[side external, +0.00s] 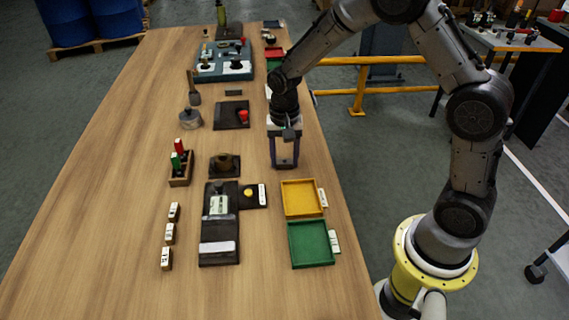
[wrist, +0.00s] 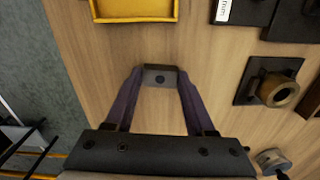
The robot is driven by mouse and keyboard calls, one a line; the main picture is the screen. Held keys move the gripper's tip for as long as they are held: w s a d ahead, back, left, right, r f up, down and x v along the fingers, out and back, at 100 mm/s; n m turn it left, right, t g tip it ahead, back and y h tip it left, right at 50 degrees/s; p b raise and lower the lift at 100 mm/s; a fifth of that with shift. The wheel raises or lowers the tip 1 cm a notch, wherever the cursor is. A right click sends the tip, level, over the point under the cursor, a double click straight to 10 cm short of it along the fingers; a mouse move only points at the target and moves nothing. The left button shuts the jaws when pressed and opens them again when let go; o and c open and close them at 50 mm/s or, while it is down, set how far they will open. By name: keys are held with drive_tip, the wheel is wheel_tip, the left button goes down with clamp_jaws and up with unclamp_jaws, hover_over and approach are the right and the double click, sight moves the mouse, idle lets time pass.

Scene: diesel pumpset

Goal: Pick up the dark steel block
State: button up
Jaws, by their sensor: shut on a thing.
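My gripper (side external: 285,164) is over the right part of the wooden table, fingers pointing down. In the wrist view, its two dark fingers (wrist: 160,78) are shut on a small steel block (wrist: 159,77). The block's face looks grey, with a dark round spot in the middle and dark ends between the fingertips. In the side view the block is small and partly hidden by the fingers. I cannot tell whether it touches the table or is just above it.
A yellow tray (side external: 302,198) and a green tray (side external: 311,243) lie in front of my gripper. A brown ring on a dark plate (side external: 224,165) is to the left. Another small dark bar (side external: 233,92) lies farther back.

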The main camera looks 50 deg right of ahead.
clamp_jaws()
drive_tip(key=shift+r, duration=0.15)
